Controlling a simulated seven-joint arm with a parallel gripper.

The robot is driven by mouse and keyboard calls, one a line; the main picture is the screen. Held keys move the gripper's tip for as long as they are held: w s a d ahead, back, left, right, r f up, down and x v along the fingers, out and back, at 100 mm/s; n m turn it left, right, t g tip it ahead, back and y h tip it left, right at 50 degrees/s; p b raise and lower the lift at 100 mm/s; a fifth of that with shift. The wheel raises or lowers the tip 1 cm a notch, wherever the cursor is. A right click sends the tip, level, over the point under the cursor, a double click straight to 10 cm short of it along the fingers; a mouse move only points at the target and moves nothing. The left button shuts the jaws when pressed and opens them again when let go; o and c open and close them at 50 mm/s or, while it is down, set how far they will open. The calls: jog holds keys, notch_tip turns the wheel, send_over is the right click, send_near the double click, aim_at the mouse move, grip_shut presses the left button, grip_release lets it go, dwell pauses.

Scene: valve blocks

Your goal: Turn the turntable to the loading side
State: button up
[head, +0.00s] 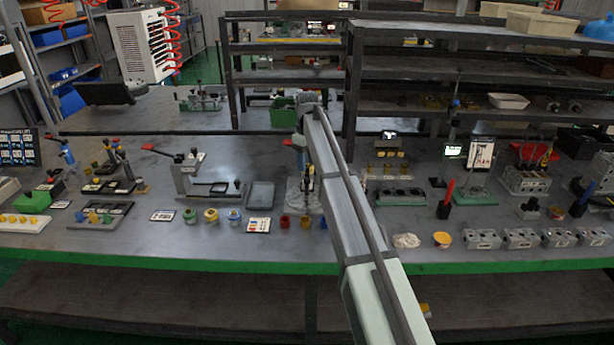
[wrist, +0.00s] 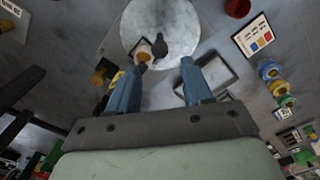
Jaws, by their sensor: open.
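The turntable is a pale grey round disc on a light plate. It shows in the wrist view (wrist: 172,18) at the top and in the head view (head: 297,200) at mid-table, partly hidden by my arm. A dark grey knob-like piece (wrist: 160,46) and a small white piece with an orange-brown part (wrist: 143,50) are at the disc's edge nearest my gripper. My gripper (wrist: 163,70) is open, its two blue fingers apart with nothing held between them. The fingertips appear close to the disc's near edge; I cannot tell whether they touch anything. The loading side is not clearly marked.
A grey tray (head: 261,194) lies left of the turntable. Coloured spools (head: 211,214) and a label card (head: 258,226) stand in front. Red and yellow cups (head: 285,221) sit near the turntable. Metal valve blocks (head: 482,239) line the right front edge.

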aim_at(307, 179)
jog(key=shift+f, duration=3.05)
grip_shut()
